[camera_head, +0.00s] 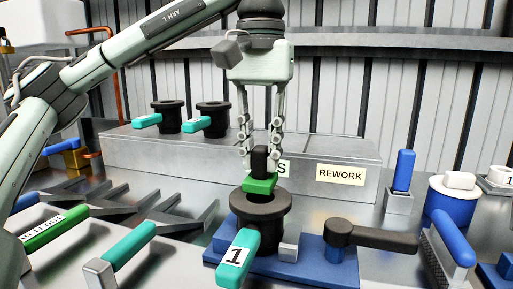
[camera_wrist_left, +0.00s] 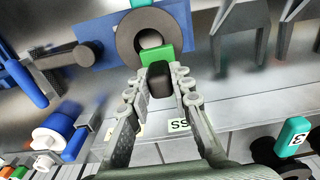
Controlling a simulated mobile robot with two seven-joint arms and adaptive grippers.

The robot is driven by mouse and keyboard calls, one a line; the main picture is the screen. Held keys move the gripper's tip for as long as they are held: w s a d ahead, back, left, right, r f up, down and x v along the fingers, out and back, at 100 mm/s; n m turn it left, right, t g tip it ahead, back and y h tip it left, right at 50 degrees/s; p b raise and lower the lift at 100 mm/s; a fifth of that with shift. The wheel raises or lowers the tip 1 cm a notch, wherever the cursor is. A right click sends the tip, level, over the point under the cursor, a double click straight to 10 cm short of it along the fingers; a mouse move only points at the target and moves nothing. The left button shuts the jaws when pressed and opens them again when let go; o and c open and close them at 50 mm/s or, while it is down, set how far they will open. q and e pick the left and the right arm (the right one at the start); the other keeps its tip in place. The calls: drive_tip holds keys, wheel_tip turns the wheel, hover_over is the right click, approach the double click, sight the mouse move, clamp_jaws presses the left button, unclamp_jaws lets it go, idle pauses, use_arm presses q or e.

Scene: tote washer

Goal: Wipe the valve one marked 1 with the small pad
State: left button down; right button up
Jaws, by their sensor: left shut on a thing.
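The small pad is a green block (camera_head: 260,185) with a black grip (camera_head: 259,155). My left gripper (camera_head: 260,166) points down, shut on the black grip. Valve one is a black round body (camera_head: 258,208) with a teal handle marked 1 (camera_head: 238,258), sitting in a blue fixture (camera_head: 312,262). The pad is at the valve's open top; I cannot tell whether they touch. The left wrist view shows the green pad (camera_wrist_left: 155,55) overlapping the edge of the valve's ring (camera_wrist_left: 126,40). My right gripper is not in view.
A black clamp lever (camera_head: 370,238) stands on the fixture's right. Two teal-handled valves (camera_head: 168,118) (camera_head: 213,117) stand on the grey box (camera_head: 290,150) behind, labelled REWORK. A blue-handled brush (camera_head: 452,238) and a blue cylinder (camera_head: 450,205) are at right. Green (camera_head: 56,228) and teal (camera_head: 130,245) handles lie left.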

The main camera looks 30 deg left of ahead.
use_arm(q)
drive_tip(key=shift+w+d, duration=0.15)
drive_tip(key=shift+d, duration=0.45)
drive_tip(key=shift+w+d, duration=0.15)
drive_tip(key=shift+d, duration=0.4)
drive_tip(key=shift+a, duration=0.15)
drive_tip(key=shift+s+a+p, duration=0.2)
drive_tip(key=shift+a+p, duration=0.15)
drive_tip(key=shift+a, duration=0.3)
wheel_tip(320, 180, up, 2)
drive_tip(key=p, duration=0.3)
drive_tip(key=shift+r, duration=2.5)
